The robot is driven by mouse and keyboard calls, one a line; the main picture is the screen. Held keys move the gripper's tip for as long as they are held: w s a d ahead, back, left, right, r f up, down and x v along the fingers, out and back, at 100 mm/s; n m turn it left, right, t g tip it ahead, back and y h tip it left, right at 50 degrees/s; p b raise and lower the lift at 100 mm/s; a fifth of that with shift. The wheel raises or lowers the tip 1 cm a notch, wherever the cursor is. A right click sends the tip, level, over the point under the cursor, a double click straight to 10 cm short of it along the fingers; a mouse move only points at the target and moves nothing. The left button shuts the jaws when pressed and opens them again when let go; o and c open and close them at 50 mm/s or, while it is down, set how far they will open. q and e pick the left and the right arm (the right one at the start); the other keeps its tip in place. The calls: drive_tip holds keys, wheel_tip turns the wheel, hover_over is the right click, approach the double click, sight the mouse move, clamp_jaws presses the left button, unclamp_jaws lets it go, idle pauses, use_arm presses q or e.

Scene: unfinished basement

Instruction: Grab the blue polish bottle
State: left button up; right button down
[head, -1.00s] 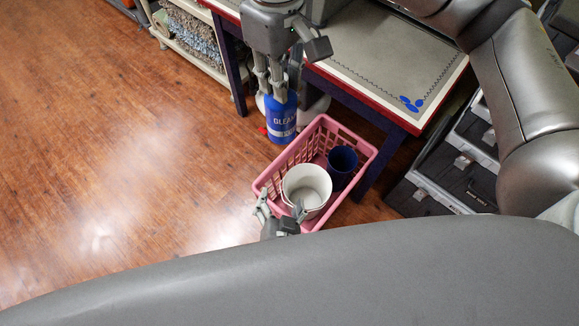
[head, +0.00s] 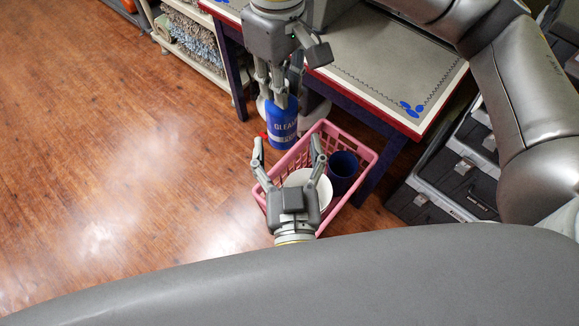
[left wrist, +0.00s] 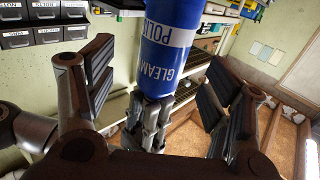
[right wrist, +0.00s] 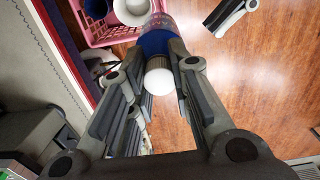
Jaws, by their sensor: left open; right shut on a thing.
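The blue polish bottle (head: 283,128), with white lettering and a white band, hangs below my right gripper (head: 279,98), which is shut on its upper end. The right wrist view shows its white cap (right wrist: 158,78) between the fingers of that gripper. My left gripper (head: 287,150) is open and empty, its fingers spread above the near part of the pink basket, on the near side of the bottle. In the left wrist view the bottle (left wrist: 168,40) appears upside down between the open fingers, apart from them, with the right gripper's fingers on its neck.
The pink basket (head: 366,177) stands on the wooden floor and holds a white bucket (head: 318,190) and a dark blue cup (head: 342,168). A red-edged table (head: 395,70) stands behind. Black cases (head: 450,180) are at the right. The floor at the left is clear.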

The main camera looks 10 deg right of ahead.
sight(286, 131)
use_arm(q)
drive_tip(key=w, duration=0.7)
drive_tip(key=shift+d, duration=0.4)
drive_tip(key=shift+c, duration=0.3)
drive_tip(key=c, duration=1.2)
drive_tip(key=shift+c, duration=0.3)
use_arm(e)
drive_tip(key=c, duration=1.3)
unclamp_jaws()
drive_tip(key=shift+o, duration=0.2)
